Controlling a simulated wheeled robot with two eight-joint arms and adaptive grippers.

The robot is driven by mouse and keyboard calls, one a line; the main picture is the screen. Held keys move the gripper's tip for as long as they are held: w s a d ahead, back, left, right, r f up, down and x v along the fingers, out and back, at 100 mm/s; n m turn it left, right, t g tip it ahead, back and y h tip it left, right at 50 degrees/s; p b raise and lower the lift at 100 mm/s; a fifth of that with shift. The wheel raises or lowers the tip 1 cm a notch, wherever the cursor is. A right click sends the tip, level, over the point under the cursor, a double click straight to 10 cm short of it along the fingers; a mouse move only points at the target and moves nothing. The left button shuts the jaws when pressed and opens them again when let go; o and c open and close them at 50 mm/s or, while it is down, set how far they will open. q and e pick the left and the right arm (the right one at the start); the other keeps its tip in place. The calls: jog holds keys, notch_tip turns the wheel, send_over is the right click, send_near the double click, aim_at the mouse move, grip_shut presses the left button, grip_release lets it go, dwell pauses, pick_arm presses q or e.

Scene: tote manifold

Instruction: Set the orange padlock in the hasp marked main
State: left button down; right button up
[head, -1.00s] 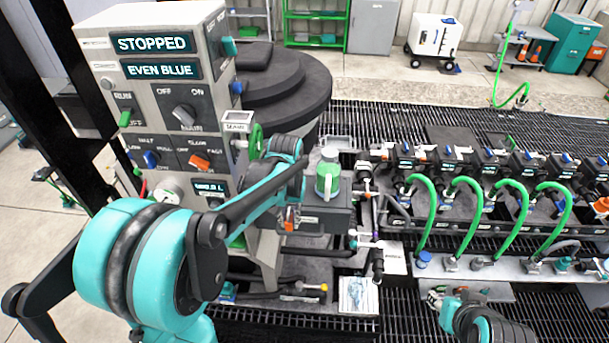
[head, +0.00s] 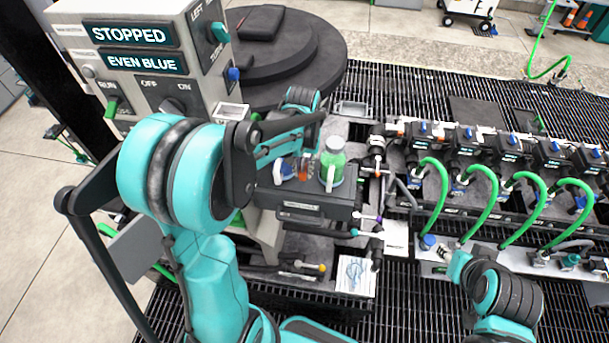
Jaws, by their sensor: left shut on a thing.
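My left arm reaches over the dark tool caddy (head: 315,207) in front of the grey control cabinet. My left gripper (head: 302,160) is shut on the orange padlock (head: 304,171), of which only a small part shows beside the green bottle (head: 333,160). The fingers are mostly hidden by the wrist. A small framed label plate (head: 231,112) sits at the cabinet's right edge; its lettering is too small to read now. The hasp itself cannot be made out behind my arm. My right gripper (head: 458,266) is at the lower right, its fingers unclear.
A manifold with several green hoses (head: 485,190) and blue-topped valves fills the right. A round black tank (head: 285,50) stands behind. A picture card (head: 355,275) lies before the caddy.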

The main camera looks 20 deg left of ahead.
aim_at(304, 184)
pick_arm(q)
jog(key=f, duration=0.4)
jog(key=shift+w, duration=0.25)
jog(key=shift+s+f, duration=0.1)
jog(key=shift+f, duration=0.2)
jog(key=shift+f, duration=0.1)
jog(key=c, duration=1.4)
grip_release()
